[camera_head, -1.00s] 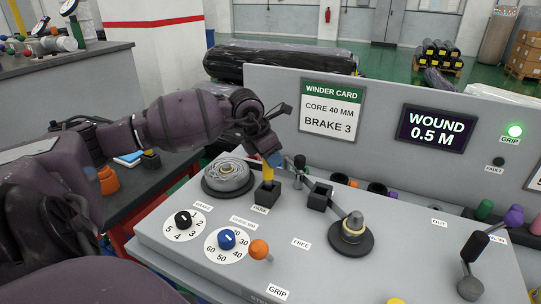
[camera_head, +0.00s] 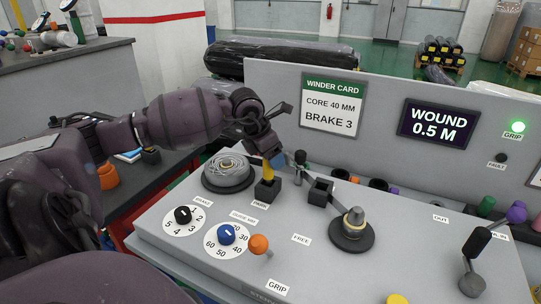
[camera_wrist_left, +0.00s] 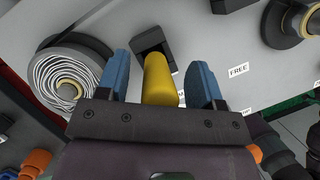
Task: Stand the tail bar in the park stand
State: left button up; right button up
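The yellow tail bar (camera_head: 267,172) stands upright with its lower end at the black park stand (camera_head: 266,190). My left gripper (camera_head: 275,159) is over the bar's top. In the left wrist view the gripper's blue fingers (camera_wrist_left: 161,88) are spread on either side of the bar (camera_wrist_left: 160,80), with a gap on each side. The park stand also shows there (camera_wrist_left: 148,42), beyond the bar. How deep the bar sits in the stand is hidden. My right gripper is not in view.
A wound roll (camera_head: 228,172) lies left of the stand. A second black block (camera_head: 320,191) and a metal-tipped post (camera_head: 353,224), joined by a rod, are to the right. Black, blue and orange knobs (camera_head: 258,244) are in front.

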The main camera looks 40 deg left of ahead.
pick_arm(q)
jog(key=shift+r, duration=0.15)
jog(key=p+v, duration=0.1)
jog(key=v, duration=0.9)
jog(key=shift+r, duration=0.25)
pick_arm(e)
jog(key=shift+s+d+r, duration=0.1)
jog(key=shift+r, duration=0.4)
pick_arm(q)
jog(key=shift+s, duration=0.15)
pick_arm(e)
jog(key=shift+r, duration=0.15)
